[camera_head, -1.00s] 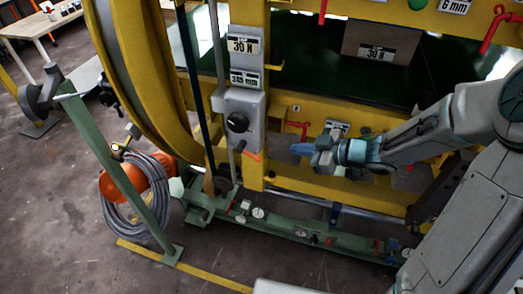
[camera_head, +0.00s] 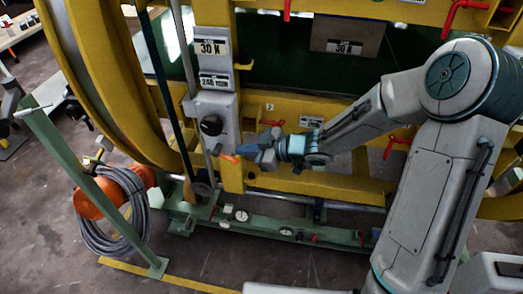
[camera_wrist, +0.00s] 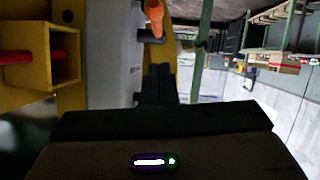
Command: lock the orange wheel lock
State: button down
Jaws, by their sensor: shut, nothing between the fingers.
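The orange wheel lock (camera_head: 230,157) is a small orange lever low on the front of the yellow post, just below the grey control box. In the wrist view the orange lock (camera_wrist: 155,15) shows at the top centre, beside a dark cylindrical part. My gripper (camera_head: 244,150) has blue fingertips and is close to the right of the lock in the head view. In the wrist view the dark fingers of my gripper (camera_wrist: 159,82) are together and empty, with the lock beyond their tips. I cannot tell whether they touch it.
The grey box (camera_head: 212,122) with a black knob (camera_head: 211,125) sits just above the lock. A large yellow wheel (camera_head: 105,80) stands at left. A red handle (camera_head: 270,123) is above my gripper. A green floor rail (camera_head: 280,230) runs below. A cable coil (camera_head: 110,215) hangs at lower left.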

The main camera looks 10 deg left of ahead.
aim_at(226, 156)
jog(key=shift+w+a+f, duration=0.2)
jog(key=shift+a+f, duration=0.25)
jog(key=shift+f, duration=0.25)
jog(key=shift+w+a+f, duration=0.2)
jog(key=shift+a+f, duration=0.3)
jog(key=shift+f, duration=0.2)
jog(key=shift+w+a+f, duration=0.2)
jog(key=shift+a+f, duration=0.25)
jog(key=shift+f, duration=0.25)
jog(key=shift+b, duration=0.35)
